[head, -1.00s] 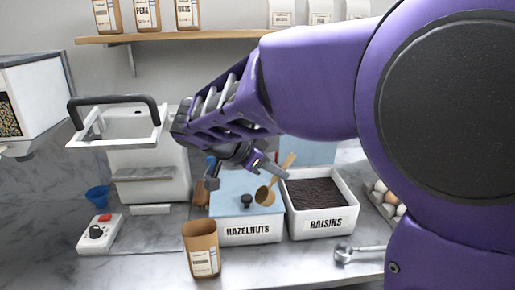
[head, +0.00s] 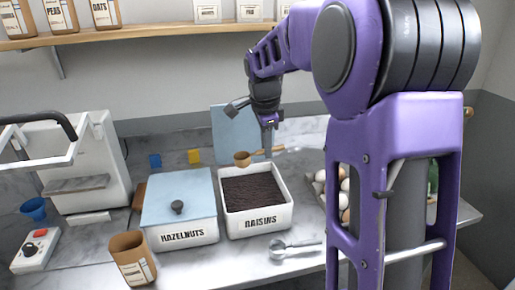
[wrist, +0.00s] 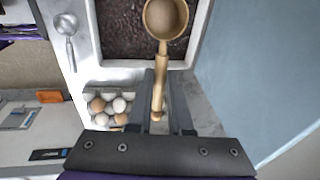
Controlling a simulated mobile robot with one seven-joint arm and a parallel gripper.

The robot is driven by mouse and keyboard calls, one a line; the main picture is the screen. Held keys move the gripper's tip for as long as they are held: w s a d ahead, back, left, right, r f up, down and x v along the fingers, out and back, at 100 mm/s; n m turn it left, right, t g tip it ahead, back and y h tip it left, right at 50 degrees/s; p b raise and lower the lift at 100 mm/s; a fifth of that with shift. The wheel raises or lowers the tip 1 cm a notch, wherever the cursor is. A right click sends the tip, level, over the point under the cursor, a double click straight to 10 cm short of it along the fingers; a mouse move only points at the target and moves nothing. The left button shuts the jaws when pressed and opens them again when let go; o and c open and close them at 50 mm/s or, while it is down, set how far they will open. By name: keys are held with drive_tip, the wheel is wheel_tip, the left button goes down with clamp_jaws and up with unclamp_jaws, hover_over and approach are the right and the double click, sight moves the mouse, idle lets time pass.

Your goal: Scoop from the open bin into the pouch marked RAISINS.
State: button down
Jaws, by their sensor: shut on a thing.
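My gripper (head: 268,136) is shut on the handle of a wooden scoop (head: 243,158). The scoop also shows in the wrist view (wrist: 163,20), where its bowl looks empty and lies over the edge of the open bin. The open bin (head: 262,222) is white, labelled RAISINS and filled with dark raisins (head: 252,189); the scoop is above its back part. A brown kraft pouch (head: 134,258) stands open at the front left of the counter; its label is too small to read.
A lidded HAZELNUTS bin (head: 190,233) stands left of the open bin. A metal scoop (head: 295,250) lies in front, and an egg carton (head: 322,190) stands to the right. A sealing machine (head: 78,160) and a switch box (head: 35,249) are at the left.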

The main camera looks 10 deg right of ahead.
sight(256, 152)
drive_tip(key=shift+a+f+h+b, duration=0.55)
drive_tip(key=shift+a+h+b, duration=0.2)
drive_tip(key=shift+h+b, duration=0.6)
drive_tip(key=h, duration=0.1)
drive_tip(key=a+h+b, duration=0.1)
drive_tip(key=h, duration=0.1)
drive_tip(key=shift+a+f+n, duration=0.15)
drive_tip(key=shift+f+n, duration=0.15)
drive_tip(key=f+b, duration=0.4)
drive_tip(key=f, duration=0.6)
drive_tip(key=shift+d, duration=0.2)
drive_tip(key=r+y+p, duration=0.1)
drive_tip(key=r+p, duration=0.1)
drive_tip(key=d+r+y+p, duration=0.1)
drive_tip(key=r+p, duration=0.1)
drive_tip(key=r, duration=0.1)
drive_tip(key=r+y+p, duration=0.1)
drive_tip(key=r+p, duration=0.2)
drive_tip(key=shift+d+r, duration=0.2)
drive_tip(key=shift+d, duration=0.05)
drive_tip(key=shift+d+r+y+p, duration=0.2)
drive_tip(key=shift+r+y+p, duration=0.35)
drive_tip(key=shift+p, duration=0.05)
drive_tip(key=shift+d+r+y, duration=0.2)
drive_tip(key=shift+r+y, duration=0.7)
drive_tip(key=shift+r, duration=0.25)
